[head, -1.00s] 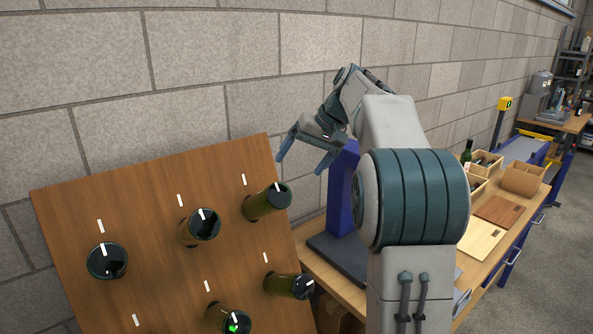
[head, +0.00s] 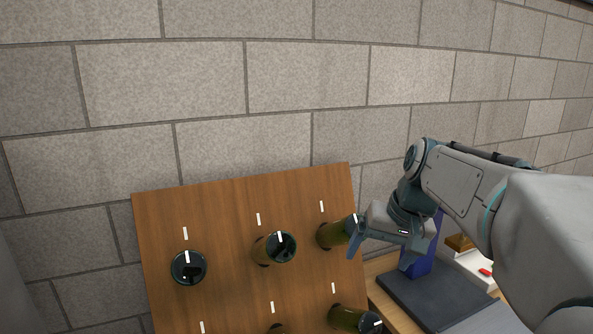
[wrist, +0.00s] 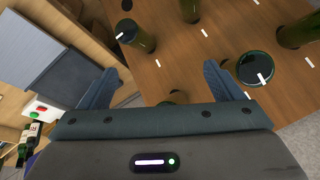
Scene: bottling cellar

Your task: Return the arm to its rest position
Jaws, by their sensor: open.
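My gripper (head: 381,257) is at the right of the head view, in front of the right edge of the wooden bottle rack (head: 206,213). Its fingers are spread and nothing is between them. In the wrist view my gripper (wrist: 170,88) also shows two parted fingers with the rack's board beyond them. A green bottle (head: 333,234) at the rack's upper right is partly hidden behind one finger in the head view. I cannot tell whether the finger touches it.
More bottles sit in the rack, including one at the upper left (head: 188,268) and one in the upper middle (head: 276,247). A blue post on a dark base (head: 432,297) stands on the bench behind my gripper. A block wall (head: 300,85) closes off the back.

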